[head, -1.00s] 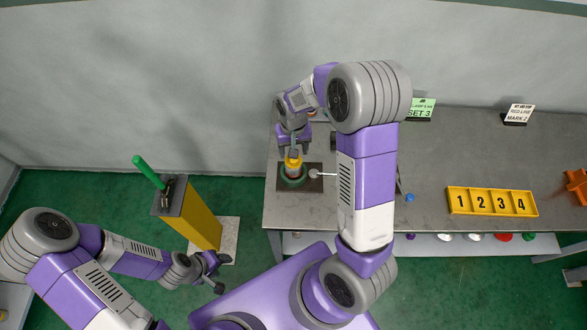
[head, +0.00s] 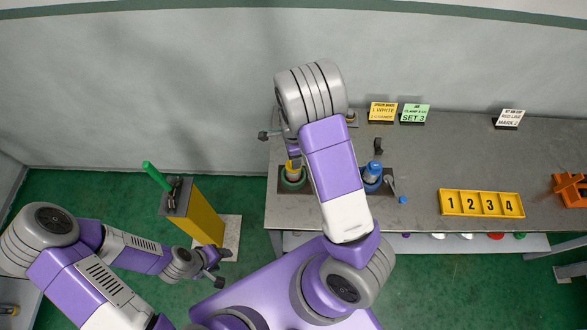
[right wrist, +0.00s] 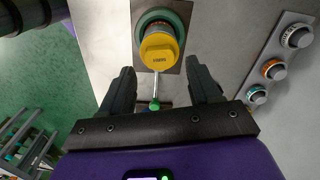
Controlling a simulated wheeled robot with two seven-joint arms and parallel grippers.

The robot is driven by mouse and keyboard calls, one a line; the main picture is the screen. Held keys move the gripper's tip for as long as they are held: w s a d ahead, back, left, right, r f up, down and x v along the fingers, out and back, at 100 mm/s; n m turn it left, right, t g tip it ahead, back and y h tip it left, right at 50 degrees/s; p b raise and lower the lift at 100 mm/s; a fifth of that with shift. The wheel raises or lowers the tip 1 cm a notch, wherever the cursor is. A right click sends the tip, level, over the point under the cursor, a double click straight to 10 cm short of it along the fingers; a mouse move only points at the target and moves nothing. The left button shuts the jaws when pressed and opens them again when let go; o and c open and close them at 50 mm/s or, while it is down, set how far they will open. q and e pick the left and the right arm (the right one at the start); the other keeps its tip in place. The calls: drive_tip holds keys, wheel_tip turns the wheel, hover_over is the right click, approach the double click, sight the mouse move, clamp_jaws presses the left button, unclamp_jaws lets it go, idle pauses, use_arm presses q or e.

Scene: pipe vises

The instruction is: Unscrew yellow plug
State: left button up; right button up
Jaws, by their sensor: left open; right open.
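The yellow plug (right wrist: 159,52) sits on top of a pipe held in a green ring vise (right wrist: 174,22) on a dark base plate. In the head view the plug (head: 293,166) shows at the table's left end, partly covered by my right arm. My right gripper (right wrist: 161,82) is open and empty. In the wrist view its fingertips are just below the plug, with a lever's green knob (right wrist: 154,104) showing between the fingers. In the head view my arm mostly hides this gripper. My left gripper (head: 213,268) is open and empty, away from the table.
A blue-capped vise (head: 373,171) stands right of my right forearm. A yellow numbered tray (head: 481,204) and an orange object (head: 570,189) are further right. A yellow post with a green handle (head: 154,175) stands near my left arm. The table's middle is mostly clear.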

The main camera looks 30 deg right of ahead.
drive_tip(key=shift+r+m, duration=0.1)
drive_tip(key=shift+m, duration=0.9)
use_arm(q)
drive_tip(key=shift+r, duration=0.55)
drive_tip(key=shift+f, duration=0.1)
use_arm(e)
drive_tip(key=shift+f, duration=0.25)
drive_tip(key=shift+f+b, duration=0.65)
drive_tip(key=shift+f, duration=0.35)
use_arm(q)
drive_tip(key=shift+f, duration=0.65)
drive_tip(key=shift+r, duration=0.25)
use_arm(e)
drive_tip(key=shift+r, duration=0.1)
